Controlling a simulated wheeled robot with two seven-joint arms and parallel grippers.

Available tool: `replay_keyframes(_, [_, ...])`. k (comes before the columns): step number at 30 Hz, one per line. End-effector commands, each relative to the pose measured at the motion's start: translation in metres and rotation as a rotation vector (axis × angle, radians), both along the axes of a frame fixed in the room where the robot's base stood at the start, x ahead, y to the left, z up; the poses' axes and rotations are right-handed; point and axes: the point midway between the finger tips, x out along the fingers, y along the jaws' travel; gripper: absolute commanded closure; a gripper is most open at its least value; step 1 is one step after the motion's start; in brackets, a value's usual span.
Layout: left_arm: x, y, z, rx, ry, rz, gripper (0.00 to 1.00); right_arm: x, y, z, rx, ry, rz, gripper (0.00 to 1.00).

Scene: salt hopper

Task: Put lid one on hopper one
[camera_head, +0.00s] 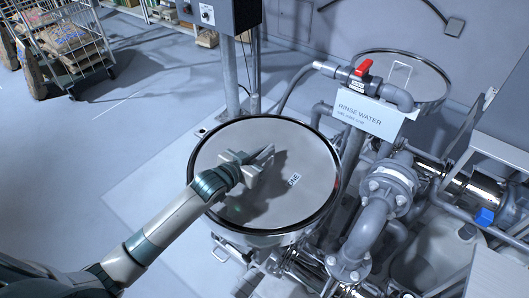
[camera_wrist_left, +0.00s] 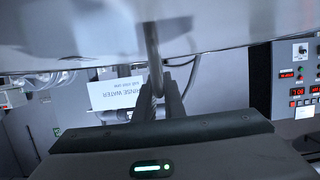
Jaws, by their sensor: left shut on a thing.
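Lid one (camera_head: 310,160) is a round grey metal disc with a dark rim and a small "ONE" label. In the head view it lies over the top of hopper one (camera_head: 262,240), looking roughly level and centred. I cannot tell whether its rim is fully seated all round. My left gripper (camera_head: 264,157) is above the lid, left of the label, shut on the lid's handle. The left wrist view shows the fingers (camera_wrist_left: 157,98) closed on the upright handle bar (camera_wrist_left: 153,45), with the shiny lid surface (camera_wrist_left: 90,35) beyond. The right gripper is not in view.
A "RINSE WATER" sign (camera_head: 368,112) and a red-handled valve (camera_head: 363,70) stand close behind the lid's right side. Grey pipes crowd the right. A second lidded hopper (camera_head: 420,75) stands behind. A control box (camera_head: 220,15) on a post is at the back.

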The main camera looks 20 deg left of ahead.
Motion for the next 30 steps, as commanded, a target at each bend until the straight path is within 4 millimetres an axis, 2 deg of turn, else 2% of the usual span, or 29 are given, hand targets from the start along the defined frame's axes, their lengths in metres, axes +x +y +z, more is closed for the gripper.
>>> replay_keyframes(30, [0.0008,-0.0001,-0.0055,-0.002,-0.006,0.000,1.00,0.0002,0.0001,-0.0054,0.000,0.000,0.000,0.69])
